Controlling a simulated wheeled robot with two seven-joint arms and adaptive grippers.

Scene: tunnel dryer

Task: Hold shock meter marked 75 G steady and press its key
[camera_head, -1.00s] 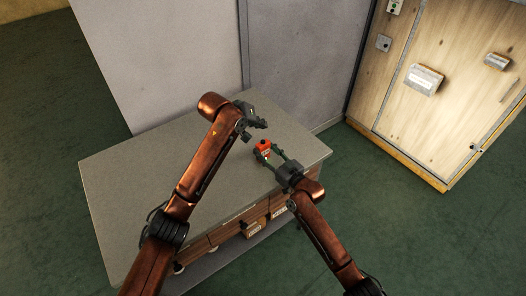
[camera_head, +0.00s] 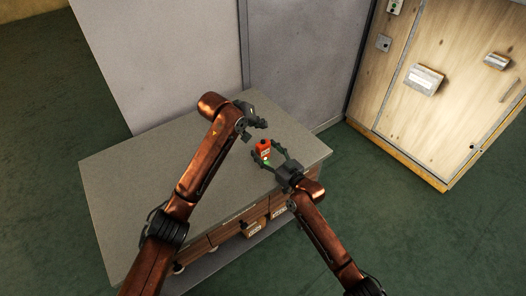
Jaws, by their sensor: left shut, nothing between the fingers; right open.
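The shock meter (camera_head: 263,147) is a small red block with a dark top and a small green patch low on its near side. It stands on the grey bench top (camera_head: 140,190) near its right end. Any marking on it is too small to read. My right gripper (camera_head: 264,156) is open, its fingers spread to either side of the meter's near part; I cannot tell whether they touch it. My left gripper (camera_head: 256,131) is shut and empty, just above and left of the meter in the picture. The key cannot be made out clearly.
Drawers and labelled boxes (camera_head: 253,229) sit under the bench's front edge. Grey panels (camera_head: 300,60) rise behind the bench. A wooden cabinet (camera_head: 440,90) with small fittings stands at the right. The bench top's left part is clear.

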